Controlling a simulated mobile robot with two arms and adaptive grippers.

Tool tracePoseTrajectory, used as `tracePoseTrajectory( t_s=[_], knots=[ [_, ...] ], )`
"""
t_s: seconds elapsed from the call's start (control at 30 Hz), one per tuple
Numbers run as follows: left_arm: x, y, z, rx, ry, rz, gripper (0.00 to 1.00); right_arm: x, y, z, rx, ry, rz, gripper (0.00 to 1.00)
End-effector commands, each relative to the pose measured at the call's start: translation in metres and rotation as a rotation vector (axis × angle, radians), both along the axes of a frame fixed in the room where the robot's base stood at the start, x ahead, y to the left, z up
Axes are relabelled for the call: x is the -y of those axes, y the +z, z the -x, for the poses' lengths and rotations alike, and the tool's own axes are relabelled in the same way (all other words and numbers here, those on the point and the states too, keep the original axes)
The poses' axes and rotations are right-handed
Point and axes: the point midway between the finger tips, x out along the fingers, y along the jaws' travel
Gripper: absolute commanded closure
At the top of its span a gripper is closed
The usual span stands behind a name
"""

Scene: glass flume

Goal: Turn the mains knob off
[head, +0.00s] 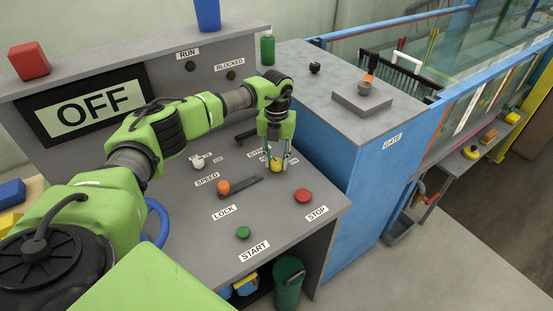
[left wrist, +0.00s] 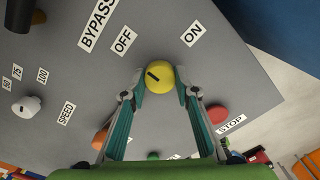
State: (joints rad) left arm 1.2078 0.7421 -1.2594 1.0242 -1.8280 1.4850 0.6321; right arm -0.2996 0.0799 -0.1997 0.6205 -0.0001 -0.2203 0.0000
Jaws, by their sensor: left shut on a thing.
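A round yellow knob (head: 277,164) is on the grey sloped console, partly hidden by my left gripper in the head view. In the left wrist view the yellow knob (left wrist: 160,78) sits below an OFF label (left wrist: 124,40) and an ON label (left wrist: 193,33). Its short black mark is on its left part, on the OFF label's side. I cannot read a MAINS label. My left gripper (left wrist: 160,80) points down at the console, its two fingers on either side of the yellow knob and shut on it. My right gripper is not in view.
A display (head: 90,107) reads OFF. Near the knob are an orange-tipped lever (head: 223,187), a red STOP button (head: 303,195), a white SPEED knob (head: 198,163) and a green START button (head: 243,232). A blue cabinet (head: 345,170) stands to the right.

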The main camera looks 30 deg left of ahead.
Motion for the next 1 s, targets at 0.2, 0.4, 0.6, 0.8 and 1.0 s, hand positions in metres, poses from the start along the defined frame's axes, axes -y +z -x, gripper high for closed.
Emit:
tracePoseTrajectory(
  t_s=[0.2, 0.4, 0.6, 0.8, 1.0],
  knots=[
    [-0.0004, 0.0016, -0.0015, 0.004, 0.028, 0.000, 0.93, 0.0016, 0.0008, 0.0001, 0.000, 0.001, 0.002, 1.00],
    [-0.0004, 0.0016, -0.0016, 0.005, 0.031, 0.000, 0.93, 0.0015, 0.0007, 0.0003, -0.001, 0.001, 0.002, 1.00],
    [-0.0005, 0.0017, -0.0016, 0.005, 0.031, 0.000, 0.62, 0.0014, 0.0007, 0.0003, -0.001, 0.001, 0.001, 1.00],
    [-0.0004, 0.0009, -0.0009, 0.003, 0.029, 0.000, 0.55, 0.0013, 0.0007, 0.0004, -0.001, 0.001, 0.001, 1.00],
    [-0.0003, 0.0025, -0.0007, 0.002, 0.028, 0.000, 0.55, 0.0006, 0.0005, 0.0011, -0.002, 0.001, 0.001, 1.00]
  ],
)
